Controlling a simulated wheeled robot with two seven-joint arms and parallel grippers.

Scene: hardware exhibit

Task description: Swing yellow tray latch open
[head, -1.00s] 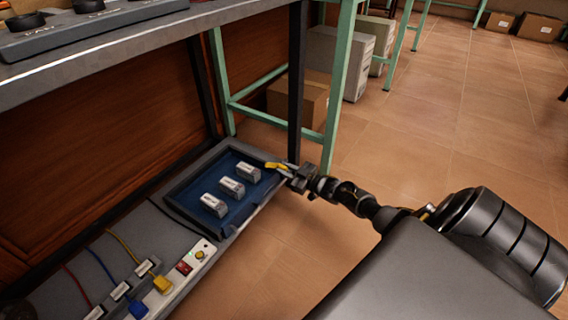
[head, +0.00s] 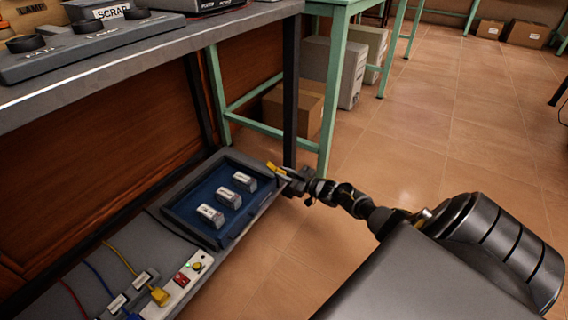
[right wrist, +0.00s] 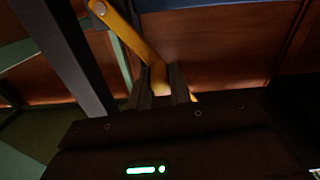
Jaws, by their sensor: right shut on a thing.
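The yellow latch (head: 276,168) is at the right end of the blue-lined tray (head: 185,206) on the low shelf. In the right wrist view the yellow latch (right wrist: 135,38) is a bar running from a bolt at upper left down to my fingers. My right gripper (head: 286,174) is shut on the latch's end, and its fingers also show in the right wrist view (right wrist: 161,88). The rest of the latch behind the fingers is partly hidden. My left gripper is not in view.
Several small labelled blocks (head: 229,198) stand in the tray. A power strip (head: 180,284) with plugs and cables lies left of it. A dark table leg (head: 290,95) and a green bench frame (head: 332,95) stand close behind my gripper.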

